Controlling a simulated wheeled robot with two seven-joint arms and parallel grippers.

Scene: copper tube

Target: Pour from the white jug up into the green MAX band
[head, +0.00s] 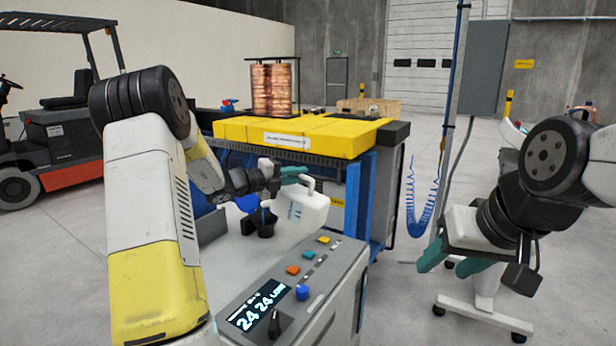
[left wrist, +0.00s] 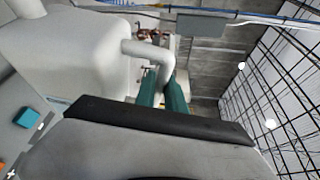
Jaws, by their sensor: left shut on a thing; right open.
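The white jug (head: 303,212) hangs tilted toward the left above the machine top, its left end close over a dark filler opening (head: 265,228). My left gripper (head: 294,173) is shut on the jug's handle, and its green fingers (left wrist: 165,95) close on the handle (left wrist: 152,52) in the left wrist view. The jug's body (left wrist: 65,55) fills the upper left there. I cannot make out any stream or the green MAX band. The machine's display (head: 259,306) shows "24 24 LOW". My right gripper (head: 460,265) is open and empty, far to the right.
The control panel (head: 318,275) has coloured buttons and a blue knob in front of the jug. Behind stands a blue-framed bench with a yellow top (head: 330,142) and a copper coil (head: 274,90). A blue hose (head: 425,215) hangs right. A forklift (head: 60,135) stands left.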

